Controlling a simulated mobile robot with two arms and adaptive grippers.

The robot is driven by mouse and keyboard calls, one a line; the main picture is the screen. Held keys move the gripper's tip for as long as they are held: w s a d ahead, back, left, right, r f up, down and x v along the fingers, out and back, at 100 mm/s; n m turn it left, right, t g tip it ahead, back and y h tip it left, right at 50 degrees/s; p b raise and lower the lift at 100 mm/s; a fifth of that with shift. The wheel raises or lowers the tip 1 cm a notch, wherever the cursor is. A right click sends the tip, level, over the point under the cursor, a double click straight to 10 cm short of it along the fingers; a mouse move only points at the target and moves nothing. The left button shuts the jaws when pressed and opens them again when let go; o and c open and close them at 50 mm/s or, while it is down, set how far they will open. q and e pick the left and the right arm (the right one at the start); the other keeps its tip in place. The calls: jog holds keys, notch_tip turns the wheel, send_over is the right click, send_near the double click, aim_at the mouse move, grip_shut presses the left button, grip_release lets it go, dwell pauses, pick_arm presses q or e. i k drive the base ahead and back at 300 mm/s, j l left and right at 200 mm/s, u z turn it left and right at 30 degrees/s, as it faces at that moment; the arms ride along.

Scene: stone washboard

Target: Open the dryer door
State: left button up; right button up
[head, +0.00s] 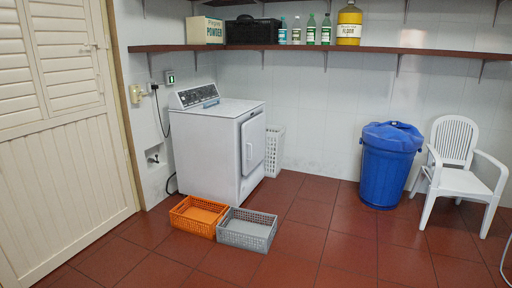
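Neither of my grippers is in view.
An orange basket (178,222) and a grey basket (222,238) lie on the floor before the dryer. A blue bin (372,175) and white chair (433,185) stand right. Red floor between is clear.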

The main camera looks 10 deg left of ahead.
aim_at(254, 130)
jog(key=i+l+z, duration=0.25)
jog(key=i, duration=0.35)
jog(key=i+z, duration=0.3)
jog(key=i, duration=0.3)
jog(key=i+u, duration=0.1)
jog(key=i, duration=1)
jog(key=i+l, duration=0.2)
jog(key=i, duration=0.9)
jog(key=i+u, duration=0.4)
jog(key=i, duration=0.15)
jog(key=i+l+u, duration=0.2)
jog(key=i+u, duration=0.2)
jog(key=i, duration=0.15)
